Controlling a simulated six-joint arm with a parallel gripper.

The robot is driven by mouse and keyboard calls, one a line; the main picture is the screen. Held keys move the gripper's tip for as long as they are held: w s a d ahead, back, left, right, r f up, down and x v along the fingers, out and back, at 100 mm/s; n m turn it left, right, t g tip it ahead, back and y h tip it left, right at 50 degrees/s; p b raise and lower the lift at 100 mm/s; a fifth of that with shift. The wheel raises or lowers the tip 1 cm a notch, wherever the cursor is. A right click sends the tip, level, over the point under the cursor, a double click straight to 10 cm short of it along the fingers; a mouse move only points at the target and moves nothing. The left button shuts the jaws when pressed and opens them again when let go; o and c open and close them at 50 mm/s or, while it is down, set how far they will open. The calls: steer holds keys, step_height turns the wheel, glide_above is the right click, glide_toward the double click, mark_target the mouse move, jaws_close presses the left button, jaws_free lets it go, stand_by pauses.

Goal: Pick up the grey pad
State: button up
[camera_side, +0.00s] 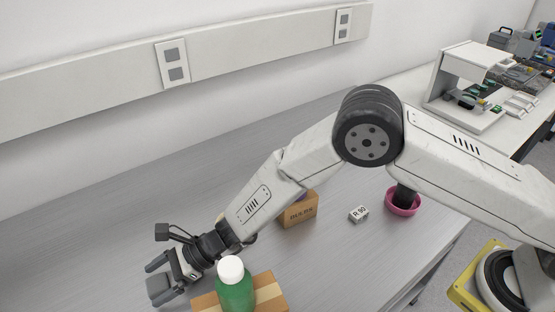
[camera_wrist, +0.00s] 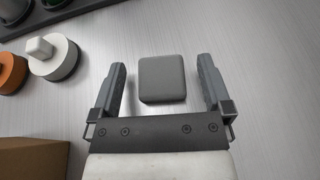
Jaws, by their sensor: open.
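The grey pad (camera_wrist: 162,78) is a small dark grey block with rounded corners. In the wrist view it lies on the table between the two fingers of my gripper (camera_wrist: 162,80), with a gap on each side. My gripper is open and holds nothing. In the side view my gripper (camera_side: 160,277) is low over the table at the lower left. A grey block (camera_side: 159,285) shows there by the fingers, partly cut by their outline. How high the fingers are above the table is hard to tell.
A green bottle with a white cap (camera_side: 235,287) and a cardboard box (camera_side: 270,293) stand close to my gripper. A small box (camera_side: 299,211), a white "R 90" block (camera_side: 358,214) and a pink bowl (camera_side: 403,203) lie farther right. White (camera_wrist: 54,58) and orange (camera_wrist: 11,73) round parts lie left in the wrist view.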

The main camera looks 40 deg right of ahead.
mark_target(157, 283)
steer(key=shift+a+f, duration=0.15)
steer(key=shift+a, duration=0.15)
steer(key=c, duration=1.2)
steer(key=shift+c, duration=0.2)
step_height(157, 283, up, 10)
stand_by(0.7)
